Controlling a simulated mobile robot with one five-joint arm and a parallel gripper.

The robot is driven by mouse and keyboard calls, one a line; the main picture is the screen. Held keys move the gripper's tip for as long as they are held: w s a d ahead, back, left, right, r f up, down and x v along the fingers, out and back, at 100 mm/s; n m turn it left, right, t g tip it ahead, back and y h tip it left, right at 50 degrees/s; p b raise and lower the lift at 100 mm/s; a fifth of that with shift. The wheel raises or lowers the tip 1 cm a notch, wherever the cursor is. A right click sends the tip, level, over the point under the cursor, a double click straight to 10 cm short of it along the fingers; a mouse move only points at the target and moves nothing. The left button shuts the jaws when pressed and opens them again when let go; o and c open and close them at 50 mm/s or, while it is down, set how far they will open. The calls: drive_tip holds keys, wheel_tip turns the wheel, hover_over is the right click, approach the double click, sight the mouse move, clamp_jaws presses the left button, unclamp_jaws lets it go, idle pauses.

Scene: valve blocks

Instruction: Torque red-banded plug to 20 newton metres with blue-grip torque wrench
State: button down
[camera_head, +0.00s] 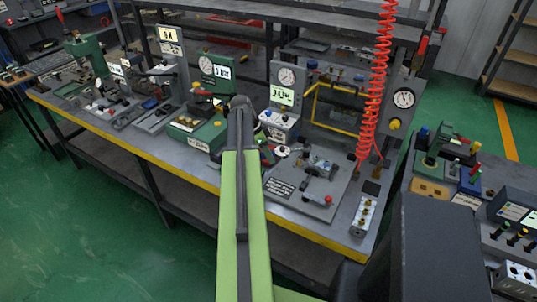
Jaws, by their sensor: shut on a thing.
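My green and black arm (240,195) reaches from the bottom centre up to the middle of the workbench (180,155). Its far end bends down behind the arm itself, so my gripper and anything in it are hidden. A grey metal valve block (321,164) sits on a grey plate (300,200) right of the arm. A small part with a red end (326,200) lies nearer the front edge. I cannot make out a red-banded plug at this size. I cannot pick out the blue-grip torque wrench. The arm may hide part of the bench surface.
A digital readout unit (281,100) and a yellow frame (335,105) stand behind the plate. A red coiled hose (376,90) hangs at right. A green station (200,125) stands left of the arm. A second bench with coloured controls (515,235) is at right.

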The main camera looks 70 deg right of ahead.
drive_tip(key=shift+s+a+n+h, duration=0.3)
drive_tip(key=shift+s+a+n, duration=0.25)
drive_tip(key=shift+a+n, duration=0.1)
drive_tip(key=shift+r+p, duration=0.6)
drive_tip(key=shift+r, duration=0.05)
wheel_tip(320, 180, up, 6)
drive_tip(key=p, duration=0.6)
drive_tip(key=shift+r, duration=0.2)
